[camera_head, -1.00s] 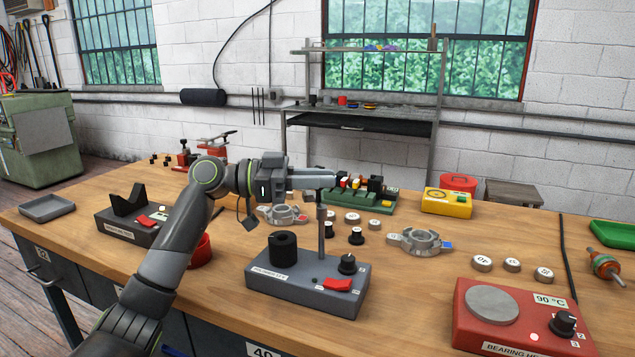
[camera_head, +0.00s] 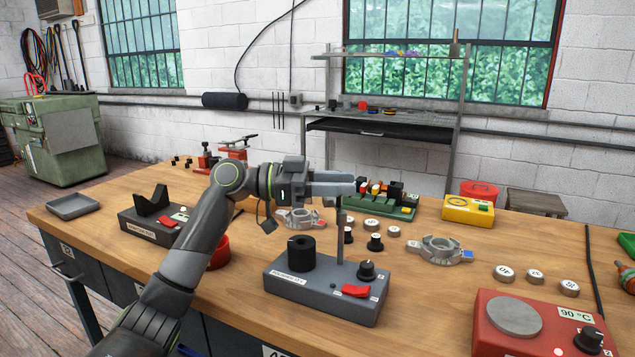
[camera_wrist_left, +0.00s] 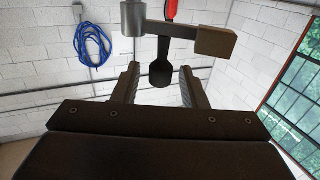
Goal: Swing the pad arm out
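The pad arm is a grey bar (camera_wrist_left: 177,30) on a metal post, seen in the left wrist view, with a brown pad block (camera_wrist_left: 216,42) at its right end. A dark paddle-shaped tab (camera_wrist_left: 160,72) hangs below the bar. My left gripper (camera_wrist_left: 158,88) is open, its two fingers on either side of the tab with gaps. In the head view the post (camera_head: 339,238) rises from a grey box (camera_head: 325,299) with a black cylinder and red switch. My left gripper (camera_head: 345,183) is at the post's top and hides much of the pad arm. My right gripper is out of view.
A red 90 °C heater (camera_head: 497,347) stands at the front right. A grey V-block stand (camera_head: 150,225) is at the left. Metal housings (camera_head: 440,250) and several small labelled discs lie behind the box. A yellow box (camera_head: 468,211) sits farther back.

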